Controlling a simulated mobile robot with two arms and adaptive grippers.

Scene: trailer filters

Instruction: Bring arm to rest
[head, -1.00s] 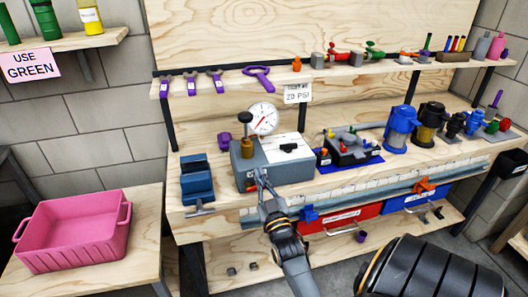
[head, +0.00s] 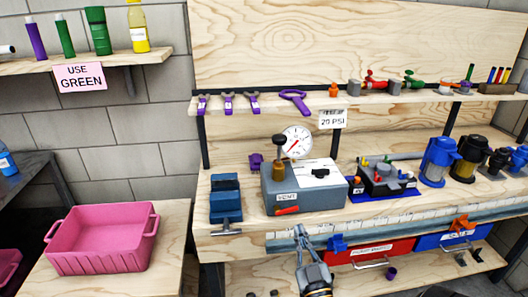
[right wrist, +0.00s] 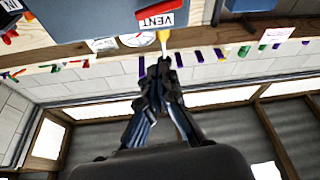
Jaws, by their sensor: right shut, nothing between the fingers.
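My right gripper (head: 299,232) hangs in front of the bench's front edge, below the grey box, with its fingers closed together and nothing between them. It also shows in the right wrist view (right wrist: 160,68), fingers together, pointing up the picture towards the underside of that scene. The grey box (head: 328,196) stands on the workbench (head: 245,246) with a label and a red lever (head: 287,211) on its front. A red part and a VENT label (right wrist: 157,20) show at the top of the right wrist view. My left gripper is out of view.
A dial gauge (head: 297,142) rises behind the box. A blue vise (head: 226,201) stands left of it, and a black device on a blue mat (head: 397,195) right. Red (head: 368,252) and blue bins sit below the bench front. A pink tub (head: 101,240) stands on the left table.

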